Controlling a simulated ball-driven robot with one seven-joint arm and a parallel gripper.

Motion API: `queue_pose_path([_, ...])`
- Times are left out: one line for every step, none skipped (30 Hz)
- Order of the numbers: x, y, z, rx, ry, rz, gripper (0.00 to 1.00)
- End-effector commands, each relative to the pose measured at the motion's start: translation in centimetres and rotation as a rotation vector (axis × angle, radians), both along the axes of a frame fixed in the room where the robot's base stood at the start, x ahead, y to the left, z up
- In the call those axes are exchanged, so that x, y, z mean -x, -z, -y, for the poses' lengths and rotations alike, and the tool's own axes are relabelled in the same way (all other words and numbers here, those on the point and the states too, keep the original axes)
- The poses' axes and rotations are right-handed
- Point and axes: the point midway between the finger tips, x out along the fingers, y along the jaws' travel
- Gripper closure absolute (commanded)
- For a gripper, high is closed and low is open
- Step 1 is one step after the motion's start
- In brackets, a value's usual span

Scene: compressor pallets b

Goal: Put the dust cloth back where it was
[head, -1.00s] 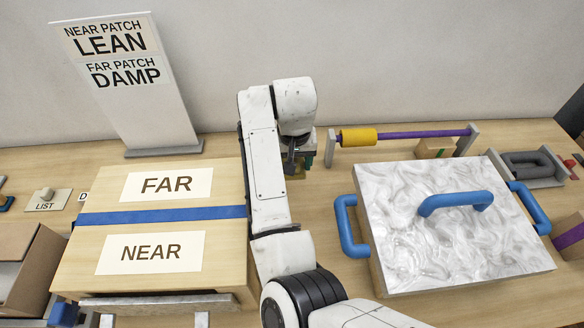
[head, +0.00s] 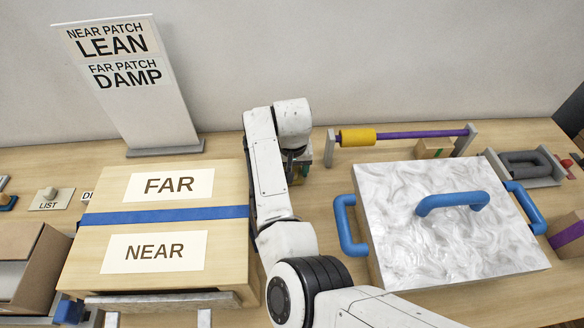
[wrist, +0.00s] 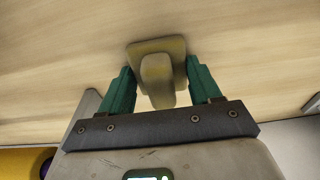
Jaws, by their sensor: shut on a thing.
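My gripper (wrist: 158,66) has two teal fingers, one on each side of a tan, yellowish piece with a raised knob, which I take to be the dust cloth (wrist: 157,50). The fingers are shut on the knob. The flat base of the cloth is over the bare wooden table top; I cannot tell whether it touches. In the head view my gripper (head: 300,160) is at the back of the table, between the FAR/NEAR board (head: 215,222) and the marbled block (head: 440,255). It is mostly behind my arm there, and the cloth is hidden.
A stand with a yellow roller (head: 357,137) on a purple rod is just right of my gripper. A sign (head: 135,80) reading NEAR PATCH LEAN, FAR PATCH DAMP stands behind the board. The marbled block has blue handles (head: 345,225). Bare table (head: 225,150) shows left of the gripper.

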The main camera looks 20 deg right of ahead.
Motion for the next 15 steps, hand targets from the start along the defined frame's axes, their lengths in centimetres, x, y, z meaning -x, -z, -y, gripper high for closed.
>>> queue_pose_path([0.03,0.18,0.02,0.001,0.0,-0.001,0.36])
queue_pose_path([0.02,0.12,0.01,0.0,0.0,0.0,0.33])
queue_pose_path([0.02,0.11,0.01,0.0,0.0,-0.001,0.3])
queue_pose_path([0.02,0.12,0.01,0.0,0.0,-0.001,0.27])
queue_pose_path([0.02,0.11,0.01,0.0,0.0,-0.001,0.24])
queue_pose_path([0.02,0.11,0.01,0.0,0.0,-0.001,0.2])
queue_pose_path([0.02,0.11,0.01,0.0,0.0,-0.001,0.17])
queue_pose_path([0.02,0.11,0.01,0.0,0.0,-0.001,0.14])
queue_pose_path([0.02,0.11,0.01,0.0,0.0,-0.001,0.12])
queue_pose_path([0.02,0.1,0.01,0.0,0.0,-0.001,0.12])
queue_pose_path([0.02,0.1,0.01,0.0,0.0,-0.001,0.12])
queue_pose_path([0.01,0.1,0.02,0.0,0.0,-0.001,0.12])
queue_pose_path([0.01,0.09,0.02,0.0,0.0,-0.001,0.12])
queue_pose_path([0.01,0.09,0.02,0.0,0.0,-0.001,0.12])
queue_pose_path([0.02,0.07,0.02,0.0,0.0,0.0,0.12])
